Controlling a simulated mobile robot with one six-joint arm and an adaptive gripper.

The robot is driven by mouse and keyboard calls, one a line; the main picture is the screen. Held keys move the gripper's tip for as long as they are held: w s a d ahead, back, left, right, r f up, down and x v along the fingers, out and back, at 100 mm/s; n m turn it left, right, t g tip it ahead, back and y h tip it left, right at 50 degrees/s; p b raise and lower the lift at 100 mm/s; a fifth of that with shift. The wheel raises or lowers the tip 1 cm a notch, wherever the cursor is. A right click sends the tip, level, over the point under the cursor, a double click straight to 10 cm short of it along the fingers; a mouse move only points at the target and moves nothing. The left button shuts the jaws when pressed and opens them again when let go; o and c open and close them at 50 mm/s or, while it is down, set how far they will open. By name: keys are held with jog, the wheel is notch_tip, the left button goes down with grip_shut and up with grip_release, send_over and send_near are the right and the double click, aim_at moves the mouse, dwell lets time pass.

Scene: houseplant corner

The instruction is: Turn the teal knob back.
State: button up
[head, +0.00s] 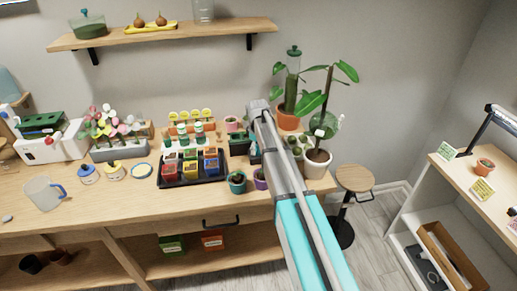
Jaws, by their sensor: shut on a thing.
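My arm reaches from the lower right to the back of the workbench, with its wrist at the foot of the tall plants. My gripper (254,146) points down there and is largely hidden by my own arm. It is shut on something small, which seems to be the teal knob. The knob is not clearly visible, so I cannot tell which way it is turned. A dark green box (238,145) stands just left of my gripper.
A black tray (190,183) of coloured packets lies left of my arm on the workbench (110,208). Small teal (237,183) and purple (261,180) pots stand near the front edge. A terracotta pot (287,122) and a white pot (317,165) hold tall plants to the right. A shelf (170,37) hangs above.

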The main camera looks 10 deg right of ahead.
jog(key=shift+s, duration=0.15)
jog(key=o, duration=0.9)
jog(key=shift+r, duration=0.1)
